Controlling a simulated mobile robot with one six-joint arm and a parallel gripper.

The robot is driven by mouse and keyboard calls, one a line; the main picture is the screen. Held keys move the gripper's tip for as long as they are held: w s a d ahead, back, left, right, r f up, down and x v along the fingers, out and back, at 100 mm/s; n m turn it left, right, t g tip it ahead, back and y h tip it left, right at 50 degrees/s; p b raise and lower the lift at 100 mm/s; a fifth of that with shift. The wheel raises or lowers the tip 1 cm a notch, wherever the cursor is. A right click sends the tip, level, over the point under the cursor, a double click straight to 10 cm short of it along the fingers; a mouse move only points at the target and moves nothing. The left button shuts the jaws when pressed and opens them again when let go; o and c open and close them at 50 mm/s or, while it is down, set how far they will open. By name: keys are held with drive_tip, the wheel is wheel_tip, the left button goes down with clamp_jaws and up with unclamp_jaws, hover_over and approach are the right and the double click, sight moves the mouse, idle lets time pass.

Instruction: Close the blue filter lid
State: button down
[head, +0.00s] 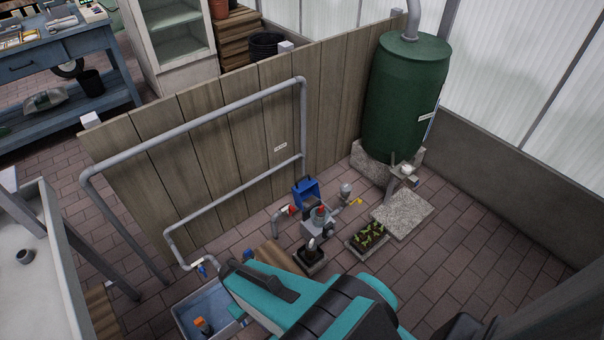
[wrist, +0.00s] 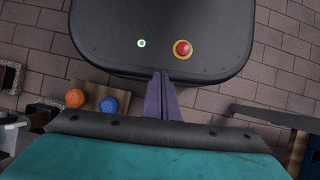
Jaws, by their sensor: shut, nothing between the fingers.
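The blue filter lid (head: 306,193) stands raised, tilted up on the pipework in front of the wooden fence in the head view. Just in front of it is a grey filter body (head: 314,228) with a red part on top. My gripper (wrist: 163,77) shows in the wrist view, its two purple-grey fingers together and empty. It points over my own dark base, apart from the lid. The fingers cannot be made out in the head view, where my teal arm fills the bottom middle. The lid is not seen in the wrist view.
Grey pipes (head: 303,130) run along the wooden fence (head: 190,145). A green barrel (head: 403,95) stands at the back right by a stone slab (head: 403,214) and a plant tray (head: 368,238). A tub (head: 205,309) sits at lower left.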

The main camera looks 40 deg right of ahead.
drive_tip(key=w+d+f+t+y+b, duration=0.1)
drive_tip(key=w+d+f+b, duration=0.2)
drive_tip(key=w, duration=0.5)
drive_tip(key=w+d+f+t+b, duration=0.1)
drive_tip(key=w+d+f+b, duration=0.1)
drive_tip(key=w+d, duration=0.35)
drive_tip(key=w+d+t+b, duration=0.3)
drive_tip(key=w+d+b, duration=0.5)
drive_tip(key=w+d, duration=1.25)
drive_tip(key=w+d+r+t+b, duration=0.1)
drive_tip(key=d+r, duration=0.3)
drive_tip(key=d, duration=0.6)
drive_tip(key=w+d+r+t+h+b, duration=0.1)
drive_tip(key=w+d+r+b, duration=0.3)
drive_tip(key=d, duration=0.6)
drive_tip(key=w+d+r+m+t+b, duration=0.1)
drive_tip(key=w+d+r+b, duration=0.1)
drive_tip(key=d, duration=0.8)
wheel_tip(320, 180, up, 3)
drive_tip(key=shift+w+d+f, duration=0.15)
drive_tip(key=shift+w+d, duration=0.2)
drive_tip(key=shift+w, duration=0.2)
drive_tip(key=shift+f, duration=0.15)
